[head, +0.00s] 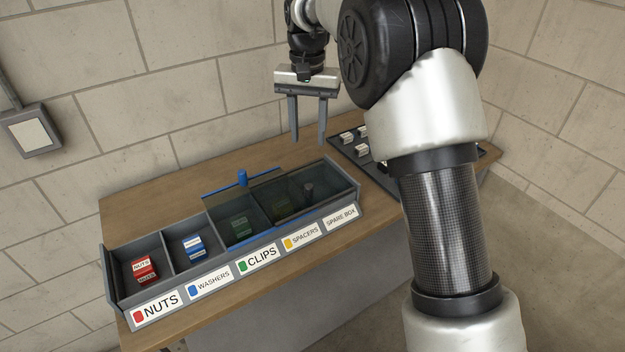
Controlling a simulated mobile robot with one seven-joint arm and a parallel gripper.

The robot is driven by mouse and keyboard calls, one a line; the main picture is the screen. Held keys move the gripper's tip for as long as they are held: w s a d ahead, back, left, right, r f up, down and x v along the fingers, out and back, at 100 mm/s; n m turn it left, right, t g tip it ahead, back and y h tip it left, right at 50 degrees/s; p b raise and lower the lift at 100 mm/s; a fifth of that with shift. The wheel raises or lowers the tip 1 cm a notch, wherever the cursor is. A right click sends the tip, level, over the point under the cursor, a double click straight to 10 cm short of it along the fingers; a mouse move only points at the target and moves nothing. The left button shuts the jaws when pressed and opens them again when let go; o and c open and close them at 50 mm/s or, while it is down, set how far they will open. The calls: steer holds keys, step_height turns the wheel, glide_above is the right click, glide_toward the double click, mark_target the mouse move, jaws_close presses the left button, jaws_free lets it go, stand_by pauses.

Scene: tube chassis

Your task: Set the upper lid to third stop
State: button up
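A long grey bin (218,283) on the workbench has a row of compartments labelled NUTS, WASHERS, CLIPS, SPACERS and SPARE BOX. A see-through tinted lid with a blue back edge and blue knob (242,178) lies over CLIPS and reaches toward SPACERS; it appears to be the upper lid. A second dark tinted lid with a dark grey knob (308,190) lies over the right end; the overlap between the lids is hard to make out. No stop marks are readable. My gripper (308,140) is open and empty, fingers down, above and behind the bin's right part, apart from both knobs.
NUTS holds a red-and-white block (144,268) and WASHERS a blue-and-white one (193,248), both uncovered. A dark tray (350,155) with small white pieces stands at the right, partly hidden by my arm. The bench (150,205) behind the bin is clear.

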mark_target(309, 185)
step_height(309, 185, down, 16)
steer(key=shift+r, duration=0.1)
stand_by(0.4)
jaws_close()
